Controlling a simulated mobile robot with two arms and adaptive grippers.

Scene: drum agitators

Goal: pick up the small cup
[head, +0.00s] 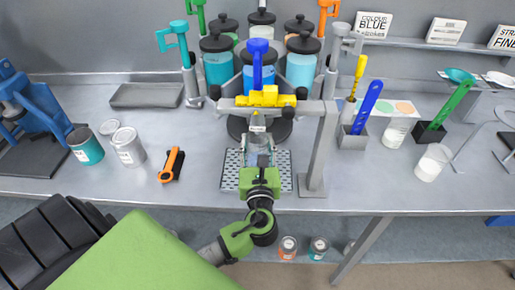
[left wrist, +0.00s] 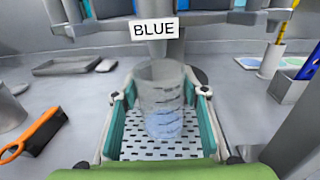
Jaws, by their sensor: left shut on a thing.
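The small cup (left wrist: 162,98) is clear plastic, upright, with some blue showing low in it. It is under the spout marked BLUE, over a perforated tray (left wrist: 135,153). In the head view the cup (head: 258,142) is mostly hidden behind my left gripper (head: 259,158). In the left wrist view my left gripper (left wrist: 160,112) has its teal-padded fingers on both sides of the cup, shut on it. Whether the cup touches the tray is hard to tell. My right gripper is not in view.
A dispenser frame with a yellow block (head: 265,98) stands over the cup, its grey post (head: 318,150) close on the right. Paint cans (head: 128,148) and an orange-handled tool (head: 171,164) lie left. A white cup (head: 432,163) stands right.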

